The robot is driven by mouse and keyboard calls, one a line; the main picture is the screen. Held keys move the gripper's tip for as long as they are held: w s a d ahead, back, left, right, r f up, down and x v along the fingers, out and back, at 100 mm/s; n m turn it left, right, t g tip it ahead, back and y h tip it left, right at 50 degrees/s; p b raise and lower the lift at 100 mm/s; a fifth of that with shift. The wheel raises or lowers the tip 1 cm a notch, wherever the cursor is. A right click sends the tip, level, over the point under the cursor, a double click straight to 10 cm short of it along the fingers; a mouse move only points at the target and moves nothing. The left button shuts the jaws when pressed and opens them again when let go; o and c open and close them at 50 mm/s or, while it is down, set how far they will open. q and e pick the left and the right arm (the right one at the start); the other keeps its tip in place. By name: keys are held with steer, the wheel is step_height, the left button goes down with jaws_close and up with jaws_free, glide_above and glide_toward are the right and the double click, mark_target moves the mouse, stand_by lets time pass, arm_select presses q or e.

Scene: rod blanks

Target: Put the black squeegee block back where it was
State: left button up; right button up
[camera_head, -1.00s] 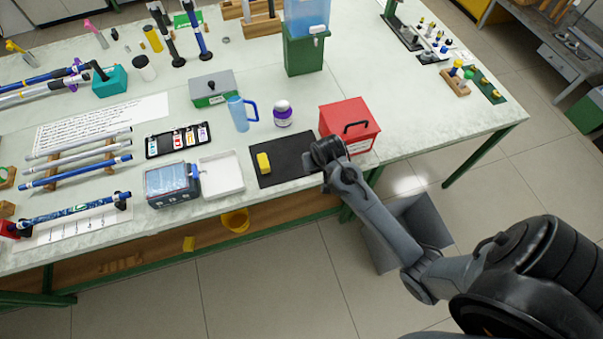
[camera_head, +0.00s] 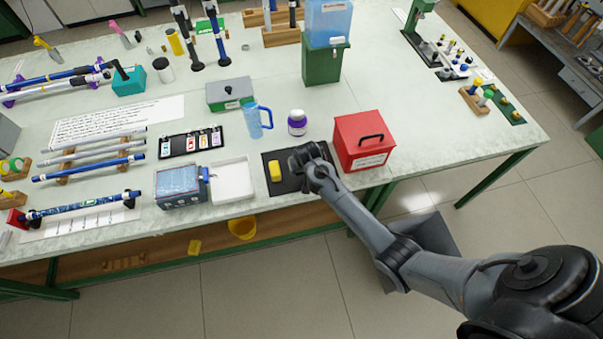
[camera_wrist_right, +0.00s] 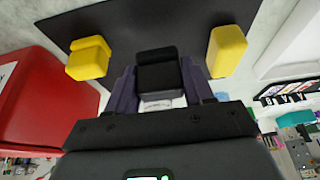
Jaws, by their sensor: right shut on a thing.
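My right gripper (camera_head: 306,156) is over the right part of the black mat (camera_head: 268,192), left of the red box. In the right wrist view its two fingers (camera_wrist_right: 158,85) are shut on the black squeegee block (camera_wrist_right: 157,72), which sits between them. The mat (camera_wrist_right: 140,22) lies beyond the block, with a yellow block on each side: one at left (camera_wrist_right: 88,58), one at right (camera_wrist_right: 228,50). In the head view one yellow block (camera_head: 275,171) shows left of the gripper; the black block is hidden there. Whether the black block touches the mat is unclear. My left gripper is out of view.
The red box (camera_head: 364,142) with a black handle stands close to the right of the gripper. A white tray (camera_head: 233,181) lies left of the mat. A purple-labelled jar (camera_head: 297,122) and a blue jug (camera_head: 254,120) stand behind the mat.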

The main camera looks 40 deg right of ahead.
mark_target(302, 174)
steer(key=shift+f, duration=1.95)
steer(key=shift+f, duration=0.1)
steer(key=o, duration=1)
